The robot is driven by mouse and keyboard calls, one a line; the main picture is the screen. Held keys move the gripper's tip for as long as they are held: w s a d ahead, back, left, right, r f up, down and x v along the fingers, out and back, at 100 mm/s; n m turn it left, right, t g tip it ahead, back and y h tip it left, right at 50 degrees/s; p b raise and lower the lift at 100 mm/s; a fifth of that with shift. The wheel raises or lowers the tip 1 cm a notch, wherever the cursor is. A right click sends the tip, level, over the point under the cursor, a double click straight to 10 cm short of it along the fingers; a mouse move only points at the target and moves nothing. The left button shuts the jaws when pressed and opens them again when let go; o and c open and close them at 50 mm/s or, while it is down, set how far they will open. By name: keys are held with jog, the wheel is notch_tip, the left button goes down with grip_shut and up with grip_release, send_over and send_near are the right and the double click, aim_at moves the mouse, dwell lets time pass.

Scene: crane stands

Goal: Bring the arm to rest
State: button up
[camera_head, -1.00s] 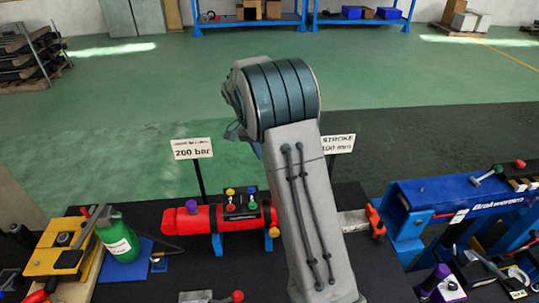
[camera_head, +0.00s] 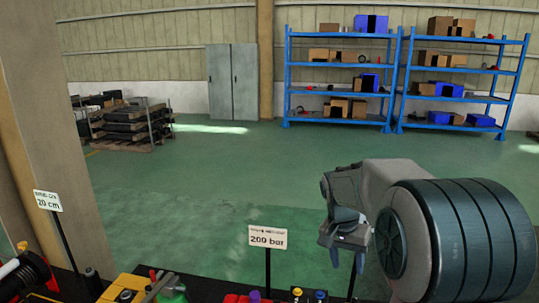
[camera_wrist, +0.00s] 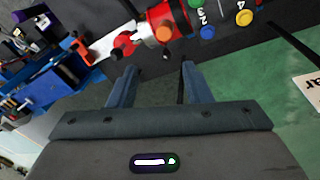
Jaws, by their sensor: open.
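My arm (camera_head: 455,240) is folded at the right of the head view, its large ribbed joint nearest the camera. My gripper (camera_head: 347,262) is to the left of that joint, beside the "200 bar" sign (camera_head: 268,237), and points downward. In the wrist view my gripper (camera_wrist: 157,80) has its two fingers apart with nothing between them. Beyond the fingertips lies a red cylinder (camera_wrist: 166,22) with an orange knob. Blue and yellow knobs (camera_wrist: 244,18) marked with numbers stand beside it.
The bench edge with a yellow device (camera_head: 125,289) and a green bottle (camera_head: 173,291) runs along the bottom. A "20 cm" sign (camera_head: 48,201) stands left, by a pillar. Blue equipment (camera_wrist: 55,80) is left in the wrist view. Open green floor (camera_head: 230,165) lies beyond, before blue shelves (camera_head: 388,75).

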jog(key=s+a+n+t+y+b, duration=0.2)
jog(key=s+n, duration=0.4)
jog(key=s, duration=1.5)
jog(key=shift+a+f+n+t+b, duration=0.4)
jog(key=shift+a+t+b, duration=0.1)
jog(key=shift+a+t, duration=0.65)
jog(key=shift+c, duration=0.4)
